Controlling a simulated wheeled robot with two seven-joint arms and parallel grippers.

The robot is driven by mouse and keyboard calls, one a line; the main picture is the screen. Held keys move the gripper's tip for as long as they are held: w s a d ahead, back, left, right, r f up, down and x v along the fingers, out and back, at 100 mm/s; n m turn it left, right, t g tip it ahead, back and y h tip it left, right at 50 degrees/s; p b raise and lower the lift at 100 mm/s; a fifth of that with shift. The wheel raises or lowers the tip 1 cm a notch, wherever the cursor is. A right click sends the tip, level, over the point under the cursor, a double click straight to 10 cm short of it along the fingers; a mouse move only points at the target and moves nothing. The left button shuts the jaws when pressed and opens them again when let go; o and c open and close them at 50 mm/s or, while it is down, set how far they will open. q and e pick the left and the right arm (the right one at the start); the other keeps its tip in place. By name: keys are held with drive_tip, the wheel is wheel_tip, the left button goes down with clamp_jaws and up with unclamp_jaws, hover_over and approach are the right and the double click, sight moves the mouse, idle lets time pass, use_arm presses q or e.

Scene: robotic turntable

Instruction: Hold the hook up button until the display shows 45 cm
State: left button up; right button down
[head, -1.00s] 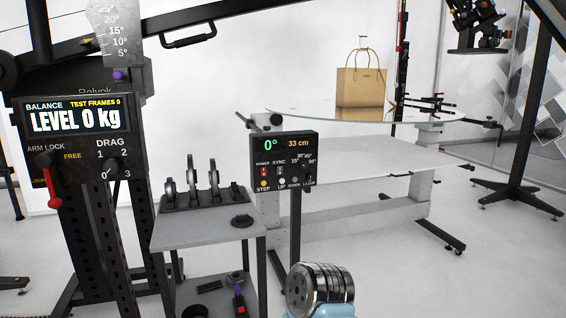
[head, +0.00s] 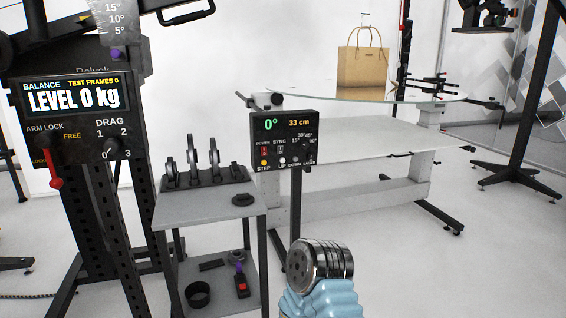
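The control box (head: 284,138) stands on a black post in the middle of the head view. Its display (head: 298,122) reads 33 cm, beside a green 0°. The hook up button (head: 282,161) is a small white button marked UP on the lower row, right of the yellow STEP button (head: 264,162). A tan handbag (head: 363,68) is at the glass turntable (head: 330,94), with a thin hook line above its handles. A silver and light blue part of my arm shows at the bottom centre, below the box and apart from it. No gripper fingers are visible.
A grey cart (head: 205,205) with upright discs on top stands left of the box. A balance panel (head: 72,104) reading LEVEL 0 kg is at the left. A black stand (head: 530,150) is at the right. The floor right of centre is clear.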

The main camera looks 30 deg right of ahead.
use_arm(q)
clamp_jaws()
idle(1.8)
